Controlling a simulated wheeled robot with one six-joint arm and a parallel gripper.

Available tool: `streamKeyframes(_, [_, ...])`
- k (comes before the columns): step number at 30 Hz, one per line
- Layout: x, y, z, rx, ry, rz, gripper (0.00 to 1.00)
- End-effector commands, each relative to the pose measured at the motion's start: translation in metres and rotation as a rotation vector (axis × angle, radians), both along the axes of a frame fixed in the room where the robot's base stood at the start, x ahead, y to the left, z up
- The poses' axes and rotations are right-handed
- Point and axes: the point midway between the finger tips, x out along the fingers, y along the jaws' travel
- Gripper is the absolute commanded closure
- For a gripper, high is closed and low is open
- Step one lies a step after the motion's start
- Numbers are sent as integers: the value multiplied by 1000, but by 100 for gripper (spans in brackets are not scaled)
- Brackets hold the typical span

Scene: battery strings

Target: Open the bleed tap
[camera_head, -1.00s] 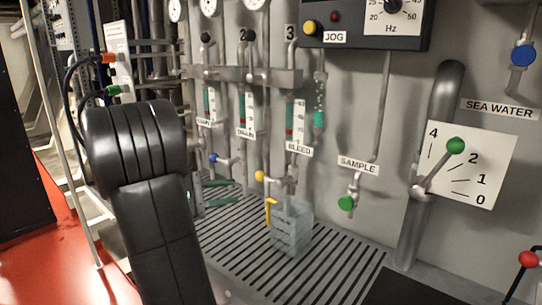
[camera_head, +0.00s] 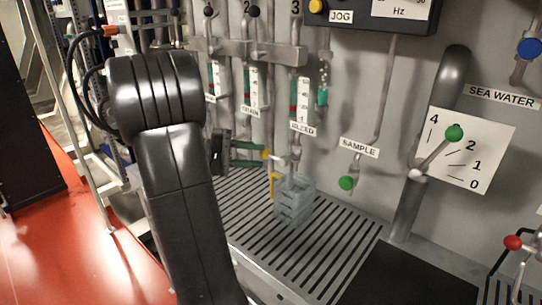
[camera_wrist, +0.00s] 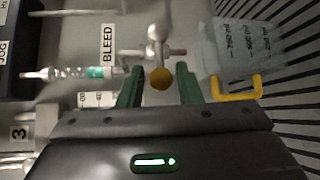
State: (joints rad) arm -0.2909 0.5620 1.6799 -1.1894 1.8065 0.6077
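The bleed tap has a round yellow knob (camera_head: 266,155) on a pipe below the BLEED label (camera_head: 303,128). My gripper (camera_head: 257,155) is open and holds nothing. Its fingers reach toward the knob from the left in the head view; I cannot tell whether either touches it. The BLEED label also shows, turned sideways, in the wrist view (camera_wrist: 107,43).
A clear jug (camera_head: 293,203) with a yellow handle (camera_head: 273,185) stands on the slatted grating (camera_head: 310,250) close below the tap. The SAMPLE tap's green knob (camera_head: 347,183) is to the right. Pipes and gauge tubes line the wall behind.

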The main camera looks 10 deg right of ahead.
Motion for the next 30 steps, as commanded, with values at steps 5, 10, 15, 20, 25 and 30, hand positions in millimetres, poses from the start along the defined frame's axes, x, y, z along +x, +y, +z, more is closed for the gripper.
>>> streamKeyframes(5, [-5,-30,-3,0,1,-2,68])
streamKeyframes(10, [-6,-44,-6,0,0,0,68])
streamKeyframes(15, [-6,-48,-6,-1,0,1,68])
streamKeyframes(20, [-6,-47,-6,-1,1,1,68])
streamKeyframes(25, [-6,-47,-6,-1,1,1,98])
streamKeyframes(30, [-6,-47,-6,0,0,1,100])
